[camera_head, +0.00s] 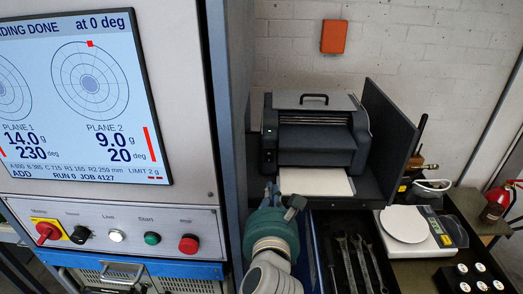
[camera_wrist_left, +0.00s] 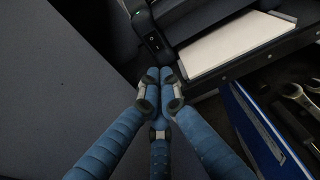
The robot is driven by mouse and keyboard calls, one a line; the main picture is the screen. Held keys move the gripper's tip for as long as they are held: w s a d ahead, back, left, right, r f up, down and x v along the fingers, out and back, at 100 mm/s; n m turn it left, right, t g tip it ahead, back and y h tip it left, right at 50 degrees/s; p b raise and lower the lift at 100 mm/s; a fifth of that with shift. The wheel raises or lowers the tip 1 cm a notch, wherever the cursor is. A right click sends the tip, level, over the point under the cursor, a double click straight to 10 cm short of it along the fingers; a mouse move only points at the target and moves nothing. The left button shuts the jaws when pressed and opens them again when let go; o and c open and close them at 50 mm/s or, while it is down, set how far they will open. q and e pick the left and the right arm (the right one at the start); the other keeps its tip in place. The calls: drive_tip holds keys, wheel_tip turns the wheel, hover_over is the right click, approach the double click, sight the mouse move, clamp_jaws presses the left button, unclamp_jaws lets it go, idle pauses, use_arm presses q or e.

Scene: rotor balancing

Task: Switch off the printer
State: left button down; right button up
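The dark printer (camera_head: 316,135) stands on a shelf beside the grey cabinet, with a white sheet (camera_head: 316,181) at its front. A small green light shows on its left front. In the left wrist view, a black rocker switch (camera_wrist_left: 153,41) with white marks sits low on the front panel of the printer (camera_wrist_left: 190,22). My left gripper (camera_head: 274,193) is in front of the printer's lower left corner. In the left wrist view, its blue fingers (camera_wrist_left: 160,76) have their tips together just below the switch, with nothing visible between them. I cannot tell whether they touch the printer. My right gripper is not in view.
The balancing machine's cabinet (camera_head: 233,120) stands close on the left, with a screen (camera_head: 80,95) and button panel (camera_head: 115,233). Wrenches (camera_head: 358,262) lie in an open drawer on the right. A white scale (camera_head: 405,224) stands beyond it.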

sight(272, 157)
use_arm(q)
drive_tip(key=shift+d, duration=0.2)
drive_tip(key=w+p, duration=0.2)
drive_tip(key=w, duration=0.2)
drive_tip(key=w+f+p, duration=0.1)
drive_tip(key=w, duration=0.3)
drive_tip(key=w+p, duration=0.2)
drive_tip(key=w, duration=0.3)
drive_tip(key=shift+a+f+p, duration=0.15)
drive_tip(key=shift+f+p, duration=0.05)
drive_tip(key=shift+p, duration=0.15)
drive_tip(key=shift+w+f, duration=0.1)
drive_tip(key=shift+w, duration=0.3)
